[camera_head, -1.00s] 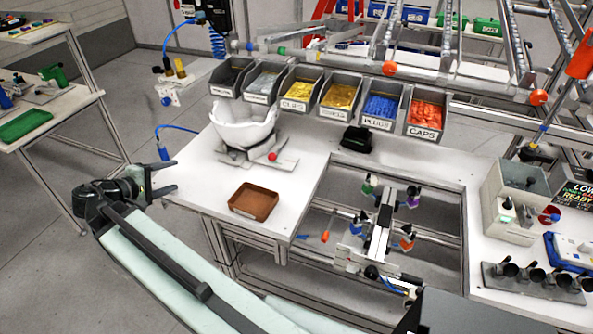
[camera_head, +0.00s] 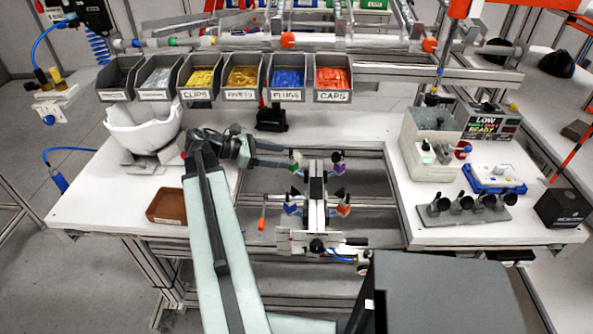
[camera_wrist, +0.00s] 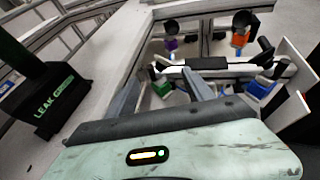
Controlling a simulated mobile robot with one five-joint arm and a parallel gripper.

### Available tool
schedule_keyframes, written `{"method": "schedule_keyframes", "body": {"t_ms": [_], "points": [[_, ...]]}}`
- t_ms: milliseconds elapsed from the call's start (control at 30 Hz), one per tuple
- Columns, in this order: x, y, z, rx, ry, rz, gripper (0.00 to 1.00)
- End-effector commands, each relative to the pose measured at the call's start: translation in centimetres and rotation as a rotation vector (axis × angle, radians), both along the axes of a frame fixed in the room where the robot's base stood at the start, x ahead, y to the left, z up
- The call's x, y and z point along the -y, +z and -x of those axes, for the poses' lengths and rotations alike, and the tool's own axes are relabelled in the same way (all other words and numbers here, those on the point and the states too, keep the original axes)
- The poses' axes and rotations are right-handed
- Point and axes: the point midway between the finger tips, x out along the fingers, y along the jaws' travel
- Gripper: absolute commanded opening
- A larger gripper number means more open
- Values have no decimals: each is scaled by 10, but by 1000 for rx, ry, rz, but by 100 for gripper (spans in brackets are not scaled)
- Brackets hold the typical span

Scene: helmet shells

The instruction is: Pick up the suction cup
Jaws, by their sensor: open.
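Several dark suction cups (camera_head: 462,203) stand in a grey rack on the right bench in the head view; I cannot tell which one the task means. More dark cups on coloured mounts sit on the central fixture (camera_head: 318,200). The wrist view shows a cup on a purple mount (camera_wrist: 171,27) and one on an orange mount (camera_wrist: 242,20). My gripper (camera_head: 285,156) is open and empty, pointing right over the frame opening, left of the fixture and well left of the rack. In the wrist view my gripper (camera_wrist: 163,74) has its fingers spread.
A white helmet shell (camera_head: 143,125) sits on a stand at left, near a brown tray (camera_head: 167,206). Labelled bins (camera_head: 332,92) line the back. A grey box (camera_head: 430,150) and a blue-white device (camera_head: 494,178) stand behind the rack. A black leak block (camera_wrist: 48,98) stands at left.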

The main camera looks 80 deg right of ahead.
Motion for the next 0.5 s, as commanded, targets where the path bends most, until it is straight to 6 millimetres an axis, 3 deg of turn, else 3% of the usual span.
{"method": "schedule_keyframes", "body": {"t_ms": [500], "points": [[10, -11, 22, -7, 15, -10, 60]]}}
